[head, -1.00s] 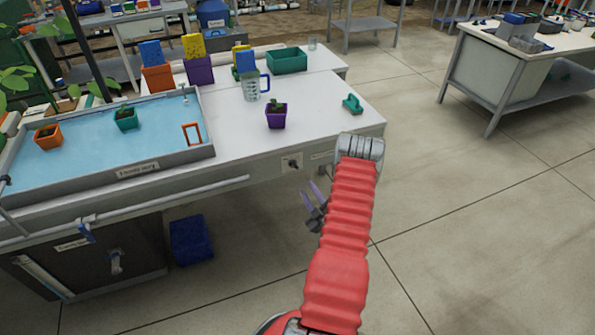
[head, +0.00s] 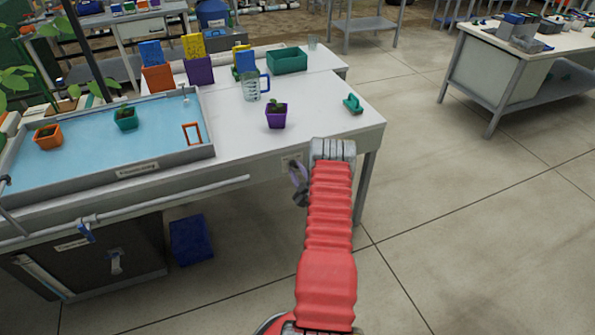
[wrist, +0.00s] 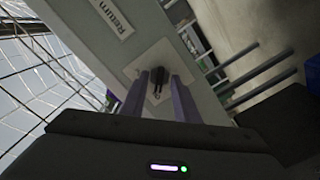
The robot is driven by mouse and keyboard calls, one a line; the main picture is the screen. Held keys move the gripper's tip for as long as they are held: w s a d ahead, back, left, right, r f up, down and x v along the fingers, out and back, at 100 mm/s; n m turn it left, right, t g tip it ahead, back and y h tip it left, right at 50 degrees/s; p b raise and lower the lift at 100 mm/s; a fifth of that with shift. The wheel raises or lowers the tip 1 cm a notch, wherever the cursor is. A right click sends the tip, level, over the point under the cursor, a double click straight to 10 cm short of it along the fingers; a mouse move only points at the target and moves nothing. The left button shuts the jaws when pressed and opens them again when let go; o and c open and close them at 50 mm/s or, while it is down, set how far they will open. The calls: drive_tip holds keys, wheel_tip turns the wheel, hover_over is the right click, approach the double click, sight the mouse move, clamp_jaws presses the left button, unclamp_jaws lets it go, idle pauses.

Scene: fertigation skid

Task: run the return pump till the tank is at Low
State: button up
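The label "Return" (wrist: 111,17) sits on the bench's front face in the wrist view. Beside it is a pale plate (wrist: 137,69) with a small dark switch (wrist: 157,82). My gripper (wrist: 158,75) is open, its two purple fingers on either side of the switch in that view; I cannot tell whether they touch it. In the head view my gripper (head: 298,185) is in front of the plate (head: 290,160) and hides the switch. A dark tank (head: 135,250) stands under the bench at left; its level is not readable.
A shallow tray (head: 180,156) with blue water and small pots covers the bench's left. A purple pot (head: 276,115), a measuring jug (head: 252,87) and a green-handled tool (head: 352,104) stand on top. A blue bin (head: 190,240) is below.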

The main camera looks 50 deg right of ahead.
clamp_jaws()
idle(0.3)
drive_tip(key=shift+d, duration=0.25)
drive_tip(key=shift+a, duration=0.15)
